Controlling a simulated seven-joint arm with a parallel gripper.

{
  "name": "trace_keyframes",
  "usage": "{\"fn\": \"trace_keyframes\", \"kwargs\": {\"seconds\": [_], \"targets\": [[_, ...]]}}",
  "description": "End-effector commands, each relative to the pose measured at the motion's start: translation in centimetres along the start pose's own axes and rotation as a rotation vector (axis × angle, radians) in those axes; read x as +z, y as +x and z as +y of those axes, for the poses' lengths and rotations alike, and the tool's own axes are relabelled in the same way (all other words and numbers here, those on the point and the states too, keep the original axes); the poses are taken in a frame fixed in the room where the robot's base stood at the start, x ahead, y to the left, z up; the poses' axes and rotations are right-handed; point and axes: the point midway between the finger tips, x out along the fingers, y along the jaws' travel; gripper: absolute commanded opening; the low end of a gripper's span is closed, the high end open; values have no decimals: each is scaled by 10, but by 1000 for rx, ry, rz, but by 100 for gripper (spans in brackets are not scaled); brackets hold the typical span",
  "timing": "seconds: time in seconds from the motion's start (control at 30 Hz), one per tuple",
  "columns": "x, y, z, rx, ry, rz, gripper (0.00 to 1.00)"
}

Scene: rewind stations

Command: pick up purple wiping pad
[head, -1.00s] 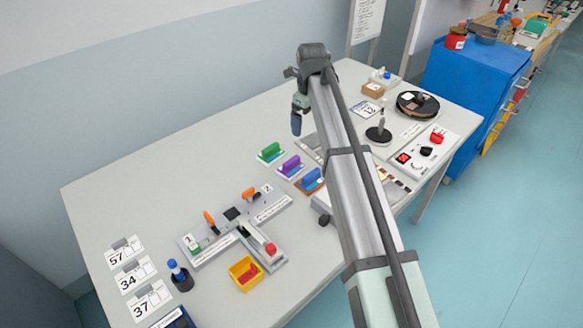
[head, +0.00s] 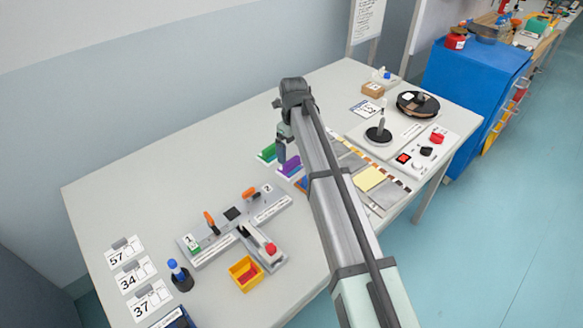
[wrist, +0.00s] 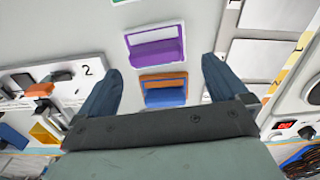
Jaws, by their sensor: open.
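The purple wiping pad (head: 291,166) stands on its holder on the table, between the green pad and the blue pad. In the wrist view the purple pad (wrist: 155,52) shows ahead of my fingers, a little left of centre. My gripper (head: 282,160) hangs down over the pad row, close to the purple pad in the head view. In the wrist view my gripper (wrist: 157,85) is open, its two dark blue fingers spread wide with nothing between them. The gap between gripper and pad is hard to judge.
The green pad (head: 266,153) stands behind the purple one. The blue pad (wrist: 166,96) stands on the near side, in an orange-edged holder. A grey station with orange clamps (head: 233,215) lies to the left. The back left of the table is clear.

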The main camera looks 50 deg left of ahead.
Motion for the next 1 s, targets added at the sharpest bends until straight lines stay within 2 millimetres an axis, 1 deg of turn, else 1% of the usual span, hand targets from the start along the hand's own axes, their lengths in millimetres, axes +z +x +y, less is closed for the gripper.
{"fn": "trace_keyframes", "kwargs": {"seconds": [0.17, 0.4, 0.5, 0.73, 0.77, 1.0], "targets": [[0, 11, 2, 1, 0, 1, 100], [2, 42, 6, 1, 1, 2, 100], [2, 50, 6, 0, 0, 1, 100], [2, 52, 6, 0, 0, 0, 100], [2, 52, 6, 0, 0, 0, 99], [2, 52, 6, 0, 0, 0, 76]]}}
